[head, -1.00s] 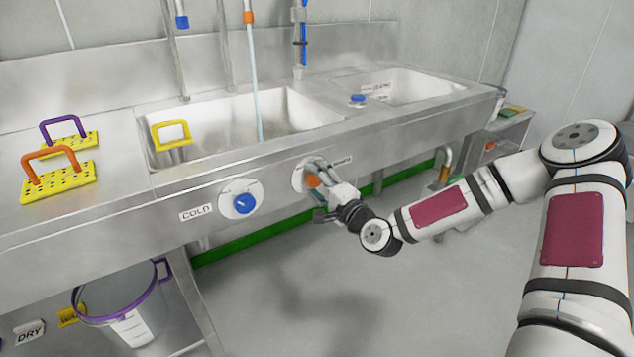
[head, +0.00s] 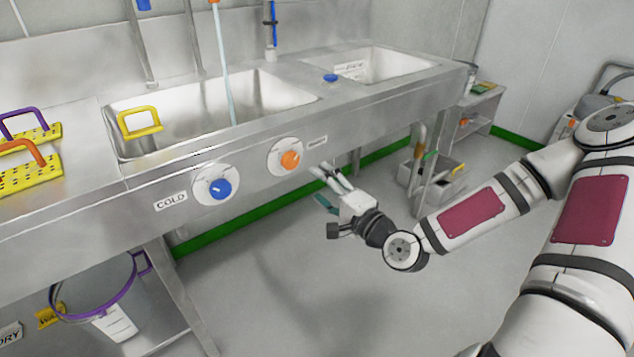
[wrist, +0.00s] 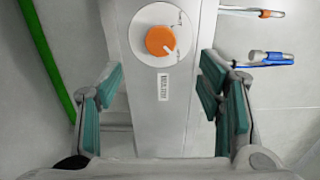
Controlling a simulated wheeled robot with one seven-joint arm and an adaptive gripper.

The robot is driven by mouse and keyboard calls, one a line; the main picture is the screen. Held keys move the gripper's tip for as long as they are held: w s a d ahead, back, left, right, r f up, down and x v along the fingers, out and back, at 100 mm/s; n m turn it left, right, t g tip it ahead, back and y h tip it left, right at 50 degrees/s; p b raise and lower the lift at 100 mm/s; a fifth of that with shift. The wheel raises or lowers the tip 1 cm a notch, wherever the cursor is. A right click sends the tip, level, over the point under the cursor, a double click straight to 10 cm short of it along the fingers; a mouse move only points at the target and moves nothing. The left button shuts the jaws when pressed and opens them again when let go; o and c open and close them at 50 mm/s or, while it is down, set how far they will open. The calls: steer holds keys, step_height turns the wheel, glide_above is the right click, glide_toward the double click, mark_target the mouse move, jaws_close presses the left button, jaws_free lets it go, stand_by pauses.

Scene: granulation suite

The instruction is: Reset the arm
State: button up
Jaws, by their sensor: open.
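My gripper (head: 326,186) is open and empty in the head view, just in front of and below the sink front, near the orange knob (head: 290,160). In the wrist view my gripper (wrist: 160,98) shows its green finger pads spread wide on both sides. The orange knob (wrist: 160,40) sits on its round white dial, ahead of the fingers and apart from them. The blue knob (head: 220,188) beside the COLD label is to the left on the same panel.
The steel sink (head: 190,158) runs along the wall. A yellow-handled plate (head: 140,122) is in the left basin. A purple-rimmed bucket (head: 105,300) stands below at left. A steel bin (head: 440,180) is under the right end. The grey floor is clear in the middle.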

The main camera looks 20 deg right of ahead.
stand_by(0.4)
steer(key=s+a+f+n+g, duration=0.3)
steer(key=a+f+n+g, duration=0.1)
steer(key=f+n+g, duration=0.2)
steer(key=s+d+f+n+g+h, duration=0.2)
steer(key=s+d+n+g+h, duration=0.1)
steer(key=s+n+g, duration=0.15)
steer(key=s+d+r+n+g+h, duration=0.1)
steer(key=s+d+r+g+h, duration=0.1)
steer(key=s+r, duration=0.4)
steer(key=s+d+r+n+g+h, duration=0.1)
steer(key=s+d+r+g+h, duration=0.15)
steer(key=s+r, duration=0.4)
steer(key=s+a+r+n+g+y, duration=0.1)
steer(key=s+a+r, duration=0.3)
steer(key=s, duration=0.5)
steer(key=s+a+r+n+g+y, duration=0.1)
steer(key=s+a+r, duration=0.1)
steer(key=s+r, duration=0.55)
step_height(320, 180, up, 21)
steer(key=s+t+p, duration=0.1)
steer(key=t+p, duration=0.3)
steer(key=p, duration=1.7)
steer(key=shift+a+f, duration=0.15)
steer(key=shift+a, duration=0.05)
